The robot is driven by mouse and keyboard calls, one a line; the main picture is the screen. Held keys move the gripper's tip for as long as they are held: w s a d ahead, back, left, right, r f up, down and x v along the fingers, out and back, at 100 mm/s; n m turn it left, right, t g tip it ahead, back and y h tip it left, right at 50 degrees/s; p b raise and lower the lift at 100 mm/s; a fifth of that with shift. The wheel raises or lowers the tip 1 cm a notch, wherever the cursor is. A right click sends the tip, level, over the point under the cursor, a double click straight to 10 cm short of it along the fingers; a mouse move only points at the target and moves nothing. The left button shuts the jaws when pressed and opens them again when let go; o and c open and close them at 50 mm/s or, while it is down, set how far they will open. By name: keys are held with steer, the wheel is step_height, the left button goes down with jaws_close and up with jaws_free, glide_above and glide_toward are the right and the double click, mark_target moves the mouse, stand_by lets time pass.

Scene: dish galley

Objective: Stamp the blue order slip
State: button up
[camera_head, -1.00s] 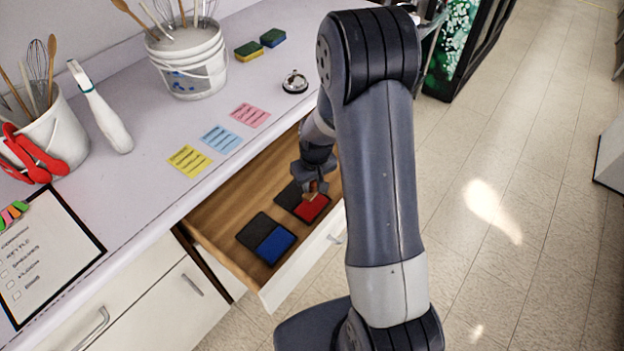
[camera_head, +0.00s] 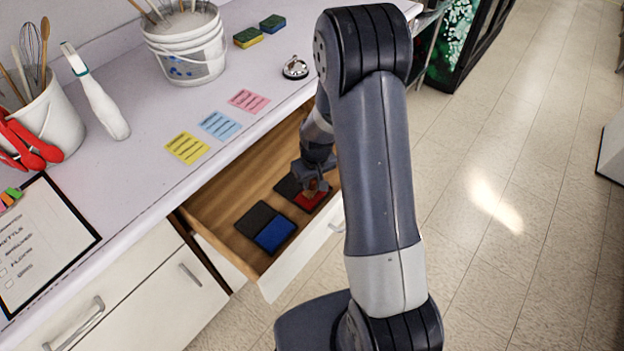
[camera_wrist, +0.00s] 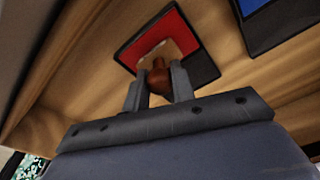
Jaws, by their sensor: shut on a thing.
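The blue order slip (camera_head: 219,125) lies flat on the counter between the yellow slip (camera_head: 187,148) and the pink slip (camera_head: 249,101). My gripper (camera_head: 316,184) is down in the open drawer, over the red ink pad (camera_head: 309,201). In the wrist view my gripper (camera_wrist: 160,85) is shut on a brown wooden stamp (camera_wrist: 159,73), whose base is at the red pad (camera_wrist: 165,35). I cannot tell whether it touches the pad. The blue ink pad (camera_head: 275,234) lies open beside it in the drawer; its blue also shows in the wrist view (camera_wrist: 268,10).
The drawer (camera_head: 245,185) stands open below the counter, with its front (camera_head: 300,262) towards the floor. A bell (camera_head: 295,68), sponges (camera_head: 259,31), a white bucket (camera_head: 187,55), a spray bottle (camera_head: 97,98) and a clipboard (camera_head: 45,245) are on the counter. The counter around the slips is clear.

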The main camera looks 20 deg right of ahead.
steer(key=shift+s+f+b, duration=0.1)
steer(key=shift+f+b, duration=0.5)
steer(key=shift+b, duration=0.15)
stand_by(1.9)
steer(key=shift+r, duration=0.1)
steer(key=shift+r+p, duration=2.15)
steer(key=shift+r, duration=1.3)
